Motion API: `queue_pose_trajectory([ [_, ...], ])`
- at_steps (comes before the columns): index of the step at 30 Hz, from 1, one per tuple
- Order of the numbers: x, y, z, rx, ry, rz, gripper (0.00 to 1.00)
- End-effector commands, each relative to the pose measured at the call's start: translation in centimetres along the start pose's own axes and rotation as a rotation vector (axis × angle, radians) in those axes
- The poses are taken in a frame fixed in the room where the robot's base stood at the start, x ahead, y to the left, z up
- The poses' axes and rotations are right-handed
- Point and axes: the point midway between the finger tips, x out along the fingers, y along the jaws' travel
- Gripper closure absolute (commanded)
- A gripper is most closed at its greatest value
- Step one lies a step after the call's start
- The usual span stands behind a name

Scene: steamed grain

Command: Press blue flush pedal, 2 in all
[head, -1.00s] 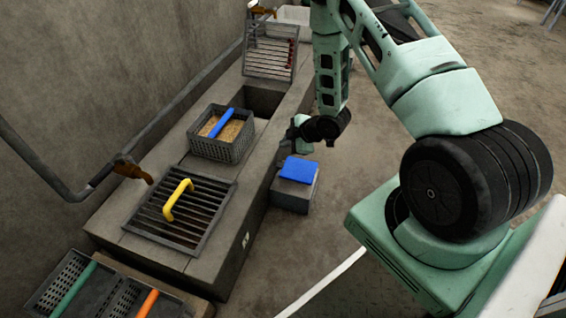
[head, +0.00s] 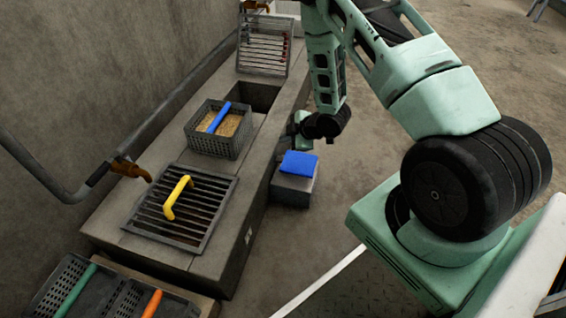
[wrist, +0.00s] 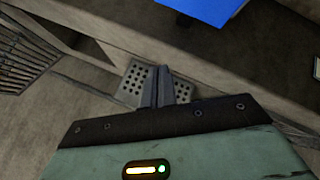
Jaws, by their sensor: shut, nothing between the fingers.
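The blue pedal (head: 299,163) sits on top of a grey box (head: 291,191) on the floor, against the right side of the long concrete trough. It also shows at the top edge of the wrist view (wrist: 207,8), cut off by the frame. My gripper (wrist: 163,76) is shut and empty, and the pedal lies beyond its fingertips in that view. In the head view my gripper's end (head: 304,123) is near the trough's side, behind the pedal and apart from it in the picture. The fingertips are not clear there.
The trough (head: 228,242) carries a grate with a yellow handle (head: 175,198) and a grain basket with a blue handle (head: 220,117). Another grate (head: 264,43) leans at the far end. Baskets with green and orange handles stand at lower left. Floor right of the pedal is open.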

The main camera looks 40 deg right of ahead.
Motion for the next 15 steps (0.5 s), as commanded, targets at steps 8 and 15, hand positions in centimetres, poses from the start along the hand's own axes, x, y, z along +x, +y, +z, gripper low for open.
queue_pose_trajectory([
  [8,3.2,-2.3,2.3,0.0,0.0,0.0,1.0],
  [15,4.3,-3.1,3.2,0.0,0.0,0.001,1.0],
])
